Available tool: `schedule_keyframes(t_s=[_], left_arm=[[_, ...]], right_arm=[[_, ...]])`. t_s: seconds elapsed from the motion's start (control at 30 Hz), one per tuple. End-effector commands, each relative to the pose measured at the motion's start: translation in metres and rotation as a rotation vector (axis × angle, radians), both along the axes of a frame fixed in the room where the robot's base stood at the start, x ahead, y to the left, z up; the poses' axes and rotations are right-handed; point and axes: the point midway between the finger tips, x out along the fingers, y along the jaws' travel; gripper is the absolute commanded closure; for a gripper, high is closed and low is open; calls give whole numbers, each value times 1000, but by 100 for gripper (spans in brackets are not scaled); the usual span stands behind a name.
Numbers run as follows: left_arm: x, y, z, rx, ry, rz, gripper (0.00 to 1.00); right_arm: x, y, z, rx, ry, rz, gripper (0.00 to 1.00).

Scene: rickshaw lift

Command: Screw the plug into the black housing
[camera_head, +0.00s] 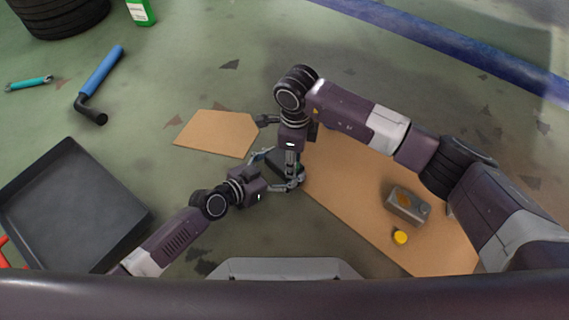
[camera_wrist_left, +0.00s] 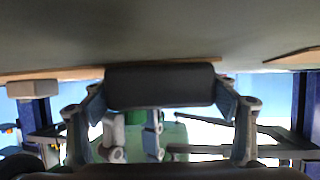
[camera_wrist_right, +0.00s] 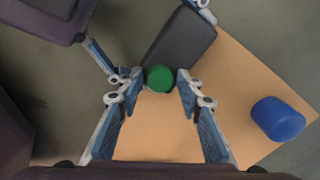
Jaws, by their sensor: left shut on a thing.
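The black housing (camera_wrist_left: 160,88) is clamped between the fingers of my left gripper (camera_head: 280,170), just above the floor. It also shows in the right wrist view (camera_wrist_right: 185,42), and in the head view it is partly hidden. A green round plug (camera_wrist_right: 160,78) is at the near end of the housing, seen from above; how deep it sits I cannot tell. My right gripper (camera_wrist_right: 164,80) points down with its fingertips on either side of the green plug. The fingers stand apart around it, with a narrow gap seeming to show.
A blue cylinder (camera_wrist_right: 278,118) lies on cardboard near my right gripper. A cardboard sheet (camera_head: 340,205) holds a metal box (camera_head: 408,206) and a yellow cap (camera_head: 400,237). A black tray (camera_head: 70,205) lies left, with a blue-handled tool (camera_head: 100,72) beyond. Green floor is free at the upper middle.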

Motion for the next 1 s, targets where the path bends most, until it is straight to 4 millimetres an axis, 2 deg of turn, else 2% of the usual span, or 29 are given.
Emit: schedule_keyframes(t_s=[0.33,0.47,0.8,1.0], left_arm=[[0,0,0,0,0,0,89],[0,0,0,0,0,0,89],[0,0,0,1,1,0,89],[0,0,0,0,0,0,89]], right_arm=[[0,0,1,0,0,0,57],[1,0,11,0,-3,1,57],[2,0,80,1,-5,1,57],[1,0,110,0,-2,0,57]])
